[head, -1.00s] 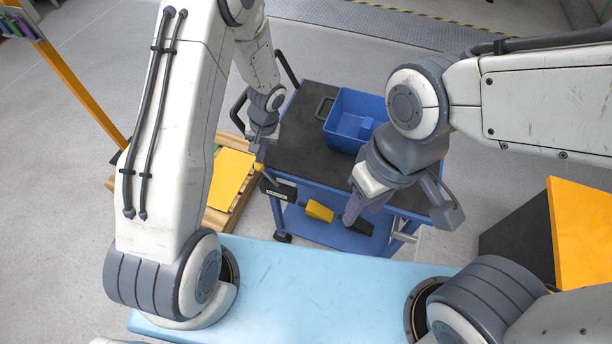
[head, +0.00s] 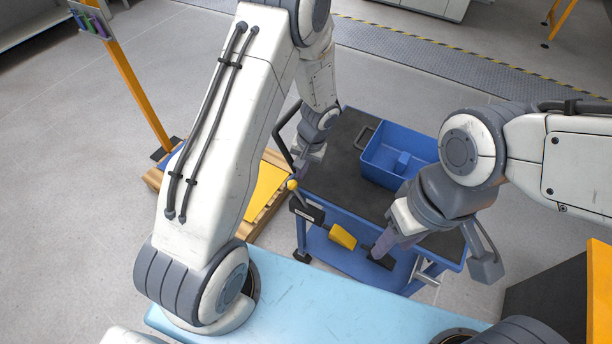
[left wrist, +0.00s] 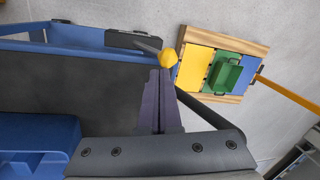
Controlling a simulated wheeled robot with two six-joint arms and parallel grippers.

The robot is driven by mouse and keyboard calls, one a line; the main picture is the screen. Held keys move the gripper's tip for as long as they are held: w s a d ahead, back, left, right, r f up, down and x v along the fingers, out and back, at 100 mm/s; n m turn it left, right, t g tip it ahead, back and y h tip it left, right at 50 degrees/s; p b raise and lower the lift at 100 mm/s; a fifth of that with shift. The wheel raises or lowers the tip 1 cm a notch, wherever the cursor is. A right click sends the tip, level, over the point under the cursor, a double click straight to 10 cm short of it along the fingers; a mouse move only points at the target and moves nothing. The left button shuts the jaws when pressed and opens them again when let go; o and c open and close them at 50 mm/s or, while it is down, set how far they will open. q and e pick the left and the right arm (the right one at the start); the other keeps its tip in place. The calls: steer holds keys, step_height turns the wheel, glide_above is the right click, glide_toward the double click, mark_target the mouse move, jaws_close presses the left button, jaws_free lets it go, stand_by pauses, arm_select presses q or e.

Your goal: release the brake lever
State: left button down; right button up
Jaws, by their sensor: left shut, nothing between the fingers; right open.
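The brake lever is a short dark rod with a yellow knob (head: 292,184), rising from a black labelled box (head: 306,210) on the near left side of the blue cart (head: 335,204). In the left wrist view the knob (left wrist: 168,58) is just beyond my left fingertips (left wrist: 160,72), slightly to their right; I cannot tell whether they touch. My left gripper (head: 297,174) is shut and empty, its fingers partly hidden in the head view. My right gripper (head: 384,246) is open, over the cart's near side, away from the lever.
A blue bin (head: 400,155) stands on the dark cart top. A wooden pallet with coloured panels (left wrist: 219,67) lies beside the cart. A light blue surface (head: 330,300) is in front of me.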

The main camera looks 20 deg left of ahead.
arm_select(q)
steer(key=w+a+r+b, duration=0.1)
steer(key=a+r, duration=0.4)
steer(key=r, duration=0.3)
steer(key=shift+w+r+b, duration=0.3)
steer(key=shift+w+r, duration=0.05)
steer(key=shift+w, duration=0.05)
steer(key=s+d+r+m, duration=0.2)
steer(key=s+d+r, duration=0.2)
steer(key=d+r, duration=0.3)
steer(key=s+d+r+m+h, duration=0.1)
steer(key=s+d+r+m, duration=0.1)
steer(key=s+d, duration=0.2)
steer(key=s+d+r+m+h, duration=0.1)
steer(key=s+d, duration=0.3)
steer(key=s, duration=0.6)
steer(key=s+d+r+m+h, duration=0.1)
steer(key=s+d+r+m, duration=0.2)
steer(key=s, duration=0.4)
steer(key=shift+s+d+r+m, duration=0.25)
steer(key=shift+s+d+m, duration=0.05)
steer(key=shift+d, duration=0.45)
